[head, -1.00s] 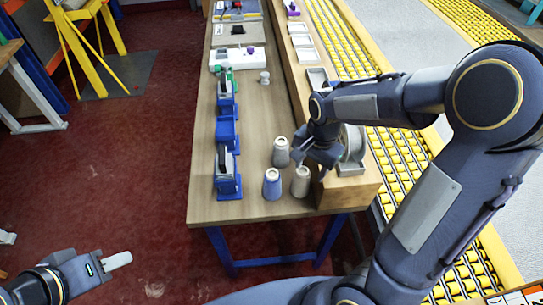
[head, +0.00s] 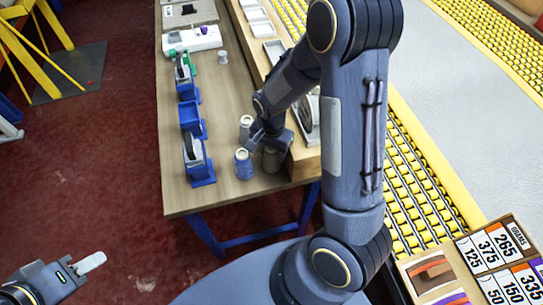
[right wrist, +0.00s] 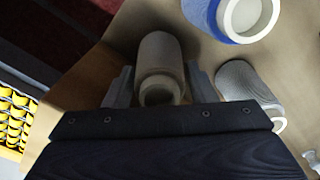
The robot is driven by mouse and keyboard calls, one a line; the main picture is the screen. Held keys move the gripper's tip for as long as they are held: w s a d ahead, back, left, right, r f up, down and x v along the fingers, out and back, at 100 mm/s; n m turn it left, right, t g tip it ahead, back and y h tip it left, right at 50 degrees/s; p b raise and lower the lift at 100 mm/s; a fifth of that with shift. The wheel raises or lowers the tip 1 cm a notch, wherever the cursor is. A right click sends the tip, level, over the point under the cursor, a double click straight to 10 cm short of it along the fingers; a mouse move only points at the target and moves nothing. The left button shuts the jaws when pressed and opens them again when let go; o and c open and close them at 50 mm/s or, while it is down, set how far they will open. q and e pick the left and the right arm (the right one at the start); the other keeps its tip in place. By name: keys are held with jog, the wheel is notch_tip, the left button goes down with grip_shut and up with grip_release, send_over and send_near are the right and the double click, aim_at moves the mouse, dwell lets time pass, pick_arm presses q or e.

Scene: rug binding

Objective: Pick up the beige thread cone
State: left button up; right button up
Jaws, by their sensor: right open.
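The beige thread cone (right wrist: 160,62) stands between the two fingers of my right gripper (right wrist: 160,88) in the right wrist view. The fingers are open, one on each side of it, and I cannot tell whether they touch it. In the head view the cone (head: 271,160) is partly hidden by my right gripper (head: 267,141), near the table's front right corner. A blue cone (head: 244,165) stands to its left and a grey cone (head: 246,122) behind. My left gripper (head: 92,262) is over the floor at lower left, away from the table; its jaw state is unclear.
Blue holders (head: 192,120) line the table's left side. A small white spool (head: 222,57) and a white device (head: 192,40) stand further back. A raised wooden ledge runs along the right, beside a yellow roller conveyor (head: 420,170). The tabletop's front left (head: 180,195) is clear.

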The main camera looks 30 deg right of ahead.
jog(key=c, duration=0.7)
jog(key=shift+c, duration=0.2)
jog(key=shift+r, duration=0.15)
